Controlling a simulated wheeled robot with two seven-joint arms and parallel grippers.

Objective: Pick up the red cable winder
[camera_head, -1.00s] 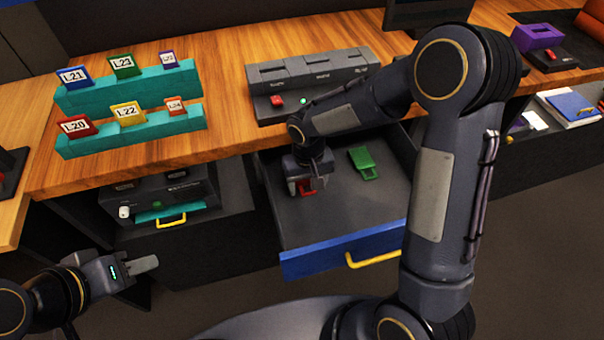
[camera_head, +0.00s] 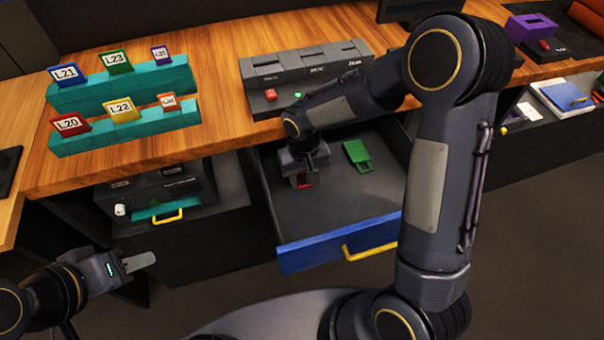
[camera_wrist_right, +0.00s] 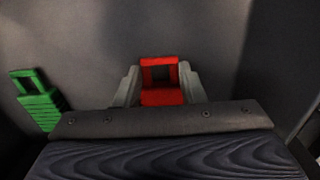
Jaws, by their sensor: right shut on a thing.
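The red cable winder (camera_wrist_right: 160,97) is between the two fingers of my right gripper (camera_wrist_right: 160,90) in the right wrist view. The gripper is shut on it. In the head view, my right gripper (camera_head: 303,180) is inside the open drawer, and only a little of the red winder (camera_head: 304,183) shows below it. I cannot tell whether the winder is clear of the drawer floor. My left gripper (camera_head: 140,262) is off to the lower left, away from the drawer, with its fingers seen edge-on.
The open drawer (camera_head: 335,243) has a blue front and a yellow handle. A green winder (camera_head: 357,155) lies in it, to the right of my right gripper. Above, the wooden desk (camera_head: 215,60) holds teal card racks (camera_head: 125,92) and a grey slotted box (camera_head: 310,65).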

